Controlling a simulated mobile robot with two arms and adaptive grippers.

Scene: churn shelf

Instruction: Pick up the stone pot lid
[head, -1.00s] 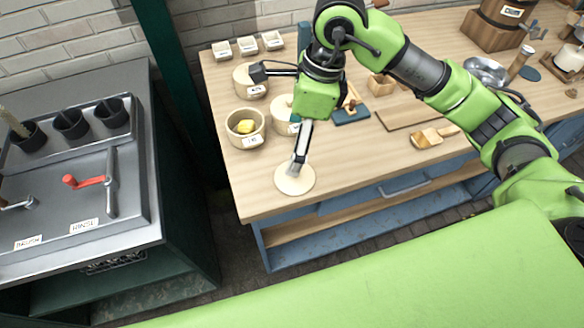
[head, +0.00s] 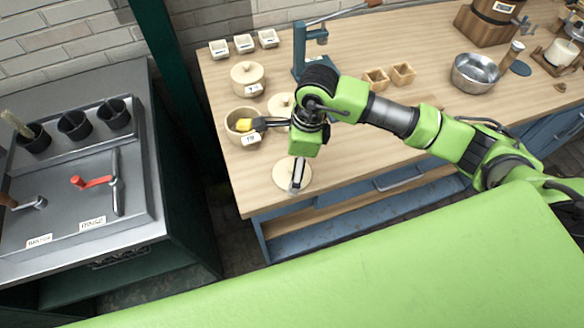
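A flat, round, cream-coloured lid (head: 282,180) lies on the wooden table near its front left corner. It is the likely pot lid. An open round pot (head: 234,133) with yellow contents and a white label stands just behind it. My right gripper (head: 270,158) is open, with its fingers spread wide. One finger points down over the lid and hides part of it; I cannot tell if it touches. The other finger points left across the open pot's rim. Nothing is between the fingers. My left gripper is not in view.
A lidded pot (head: 247,78) stands behind the open pot; another pot (head: 279,104) is partly hidden by my gripper. Small white dishes (head: 243,43), a blue-green lever stand (head: 300,50), wooden boxes (head: 402,74) and a metal bowl (head: 475,72) stand farther back. A grey machine (head: 70,200) stands left.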

